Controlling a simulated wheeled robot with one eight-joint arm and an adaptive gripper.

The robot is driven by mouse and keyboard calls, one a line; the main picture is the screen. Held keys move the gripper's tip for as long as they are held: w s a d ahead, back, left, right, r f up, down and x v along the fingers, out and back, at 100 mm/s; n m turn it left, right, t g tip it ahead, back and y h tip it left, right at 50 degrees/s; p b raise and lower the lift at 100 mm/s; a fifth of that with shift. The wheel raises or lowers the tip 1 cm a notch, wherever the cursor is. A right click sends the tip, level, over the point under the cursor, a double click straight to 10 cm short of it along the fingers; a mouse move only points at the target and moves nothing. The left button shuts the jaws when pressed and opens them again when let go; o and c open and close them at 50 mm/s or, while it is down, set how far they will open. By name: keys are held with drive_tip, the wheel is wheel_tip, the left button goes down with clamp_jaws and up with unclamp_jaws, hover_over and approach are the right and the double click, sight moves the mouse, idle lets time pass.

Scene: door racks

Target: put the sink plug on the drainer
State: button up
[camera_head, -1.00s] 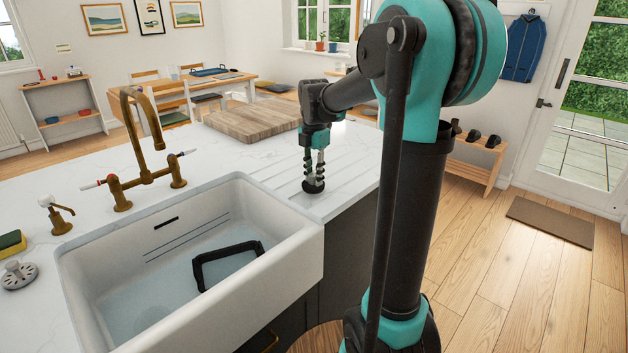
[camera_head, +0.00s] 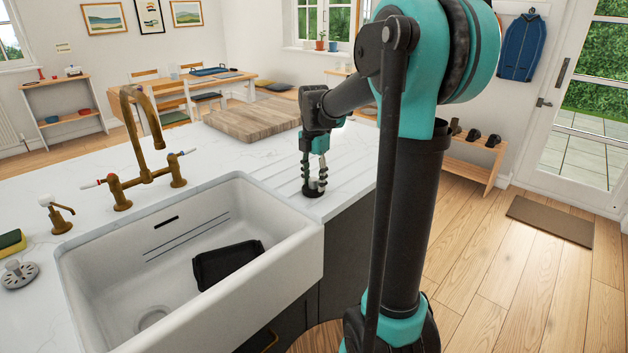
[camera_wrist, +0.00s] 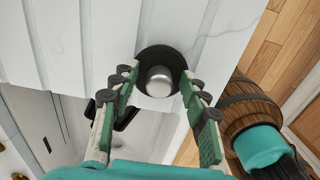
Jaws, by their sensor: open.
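The sink plug (camera_head: 313,191), a black disc with a rounded metal knob, rests on the drainer (camera_head: 345,170), the grooved white worktop right of the sink. In the wrist view the plug (camera_wrist: 160,76) lies flat on the grooves of the drainer (camera_wrist: 105,45), close to the worktop edge. My gripper (camera_head: 314,184) is low over it. In the wrist view its fingers (camera_wrist: 159,80) are spread, one on each side of the knob, with gaps between. The white sink (camera_head: 290,260) shows its drain hole (camera_head: 152,317) uncovered.
A wooden board (camera_head: 252,120) lies behind the drainer. A grey strainer (camera_head: 19,274) and a sponge (camera_head: 11,242) are at the left. The worktop around the plug is clear.

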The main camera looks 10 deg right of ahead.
sight(314, 178)
wheel_tip(314, 178, up, 12)
idle(0.6)
drive_tip(key=shift+r, duration=0.1)
